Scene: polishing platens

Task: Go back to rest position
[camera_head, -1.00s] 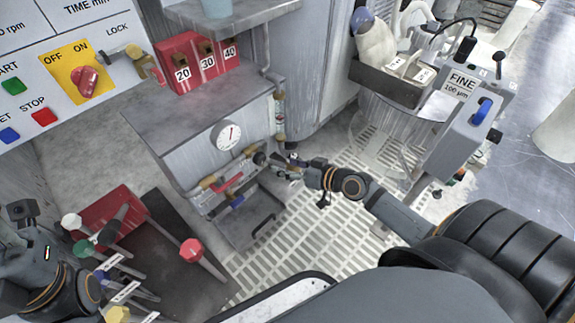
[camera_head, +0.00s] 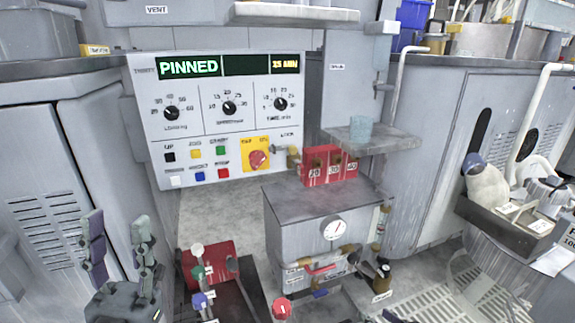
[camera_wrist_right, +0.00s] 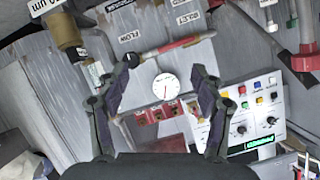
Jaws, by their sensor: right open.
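My left gripper (camera_head: 118,220) stands at the lower left of the head view, its two fingers upright and spread apart with nothing between them. My right gripper (camera_wrist_right: 163,66) shows in the right wrist view, its fingers spread wide and empty. A pipe with a red valve handle (camera_wrist_right: 182,43) lies beyond its fingertips; I cannot tell whether the left-hand fingertip touches the pipe's end. The right gripper is not clearly visible in the head view.
The grey cabinet with a round gauge (camera_head: 335,229) stands in the middle, with red numbered blocks (camera_head: 310,170) on it. A control panel (camera_head: 230,130) reads PINNED. Colored-knob levers (camera_head: 282,308) rise in front. A shelf (camera_head: 385,143) juts out above the cabinet.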

